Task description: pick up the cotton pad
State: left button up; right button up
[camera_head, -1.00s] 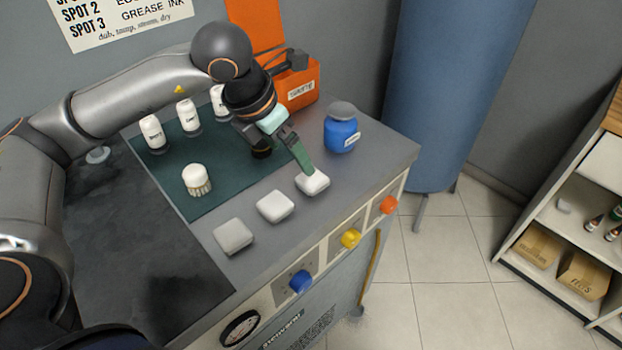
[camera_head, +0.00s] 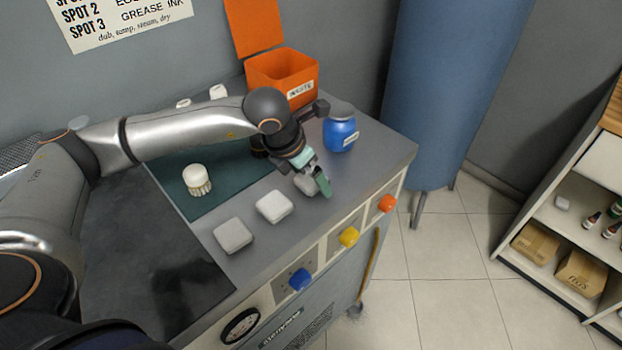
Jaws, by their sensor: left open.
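Two white cotton pads show clearly on the grey counter: a middle pad (camera_head: 273,206) and a left pad (camera_head: 233,235). A third pad (camera_head: 305,184), the rightmost, is partly hidden by my left gripper (camera_head: 311,184). The left gripper is open and low over this third pad, with one green finger on its right side. I cannot tell whether the fingers touch the pad. The right gripper does not show.
An orange waste bin (camera_head: 284,76) with a raised lid stands behind. A blue jar (camera_head: 340,131) is close to the gripper's right. A white brush (camera_head: 196,178) stands on the green mat (camera_head: 215,205). Blue, yellow and orange knobs line the front.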

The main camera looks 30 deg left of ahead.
aim_at(310, 179)
pick_arm(q)
jog(key=c, duration=1.5)
jog(key=shift+r, duration=0.55)
notch_tip(310, 179, up, 2)
jog(key=shift+s+d+r+b, duration=0.1)
jog(key=shift+d+r+b, duration=0.05)
jog(key=shift+r+b, duration=0.15)
jog(key=shift+s+d+r+b, duration=0.6)
jog(key=shift+s+d+r, duration=4.15)
jog(key=shift+d, duration=0.2)
